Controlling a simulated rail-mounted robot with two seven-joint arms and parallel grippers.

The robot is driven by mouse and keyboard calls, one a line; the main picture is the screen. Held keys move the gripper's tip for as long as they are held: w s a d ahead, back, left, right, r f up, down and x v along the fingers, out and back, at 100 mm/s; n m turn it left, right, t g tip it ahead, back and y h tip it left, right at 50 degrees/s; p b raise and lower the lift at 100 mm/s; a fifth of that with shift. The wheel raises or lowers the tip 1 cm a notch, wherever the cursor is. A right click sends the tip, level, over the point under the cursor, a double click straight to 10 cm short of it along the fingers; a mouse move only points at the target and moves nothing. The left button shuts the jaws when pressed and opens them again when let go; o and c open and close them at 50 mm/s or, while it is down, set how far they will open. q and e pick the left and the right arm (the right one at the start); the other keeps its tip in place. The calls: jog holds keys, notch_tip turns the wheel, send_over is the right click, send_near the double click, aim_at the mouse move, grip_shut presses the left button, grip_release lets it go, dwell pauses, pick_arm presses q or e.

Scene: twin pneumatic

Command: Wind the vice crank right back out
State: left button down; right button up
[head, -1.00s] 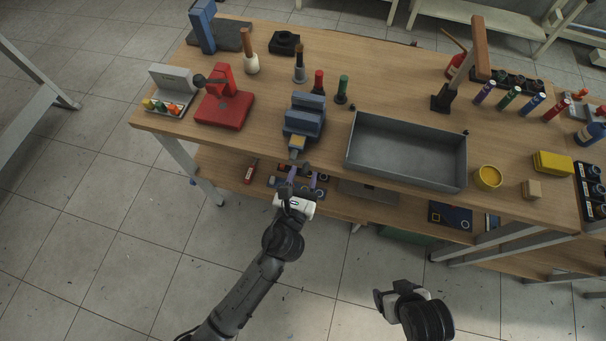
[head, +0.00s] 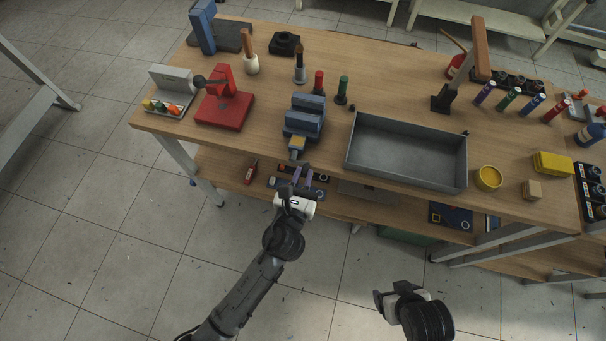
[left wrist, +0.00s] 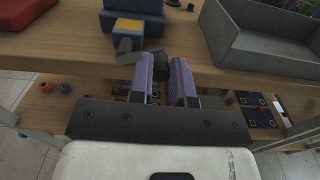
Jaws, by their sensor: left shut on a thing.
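The blue vice (head: 304,118) stands at the bench's front edge, with a yellow block at its front; it also shows at the top of the left wrist view (left wrist: 138,22). Its grey crank (left wrist: 127,56) sticks out over the edge towards me and ends in a dark handle (left wrist: 161,66). My left gripper (head: 303,173) is in front of the vice, below the bench top. Its purple fingers (left wrist: 168,82) are shut on the handle, one on each side. My right gripper (head: 384,301) is low at the bottom right, away from the bench; its finger opening is not clear.
A grey metal tray (head: 408,178) stands just right of the vice. A red device (head: 224,108) is to the left, and red and green bottles (head: 342,90) stand behind. The lower shelf (head: 225,165) holds small items under my left gripper. The floor in front is clear.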

pick_arm(q)
jog(key=shift+r, duration=0.1)
jog(key=w+a+r+n+p, duration=0.1)
jog(key=a+n+p, duration=0.25)
jog(key=n, duration=0.55)
jog(key=a+r+n+p, duration=0.2)
jog(key=n+p, duration=0.2)
jog(key=n, duration=0.4)
notch_tip(320, 180, down, 6)
jog(key=w+a+n+p, duration=0.1)
jog(key=n+p, duration=0.3)
jog(key=n, duration=1.2)
jog(key=shift+a+r+n, duration=0.2)
jog(key=shift+a+n, duration=0.2)
jog(key=shift+a, duration=0.5)
